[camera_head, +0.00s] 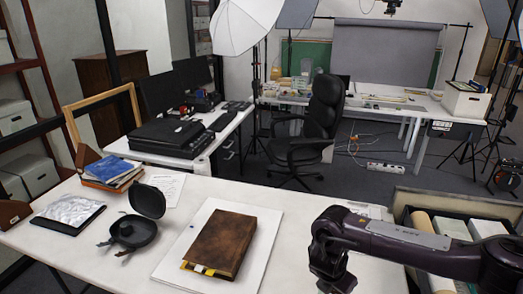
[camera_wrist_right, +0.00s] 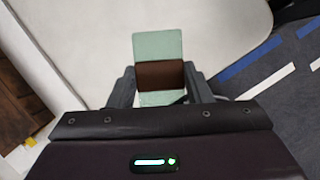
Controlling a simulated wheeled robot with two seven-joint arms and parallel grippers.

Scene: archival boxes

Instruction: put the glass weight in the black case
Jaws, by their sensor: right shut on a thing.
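The glass weight (camera_wrist_right: 158,47) is a pale green, see-through block with a brown band around its middle. It sits between the fingers of my right gripper (camera_wrist_right: 160,80), which is shut on it, in the right wrist view. In the head view my right arm reaches in from the right to the table's front, and the weight is not visible there. The black case (camera_head: 133,232) is small and round, lying open on the table at left with its lid (camera_head: 147,200) raised. The case is well left of my right arm. My left gripper is not in view.
A brown leather book (camera_head: 228,240) lies on a white board (camera_head: 175,262) between the case and my right arm. A silvery packet (camera_head: 68,212) and stacked books (camera_head: 110,172) are left of the case. A box of rolls (camera_head: 420,222) stands at right.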

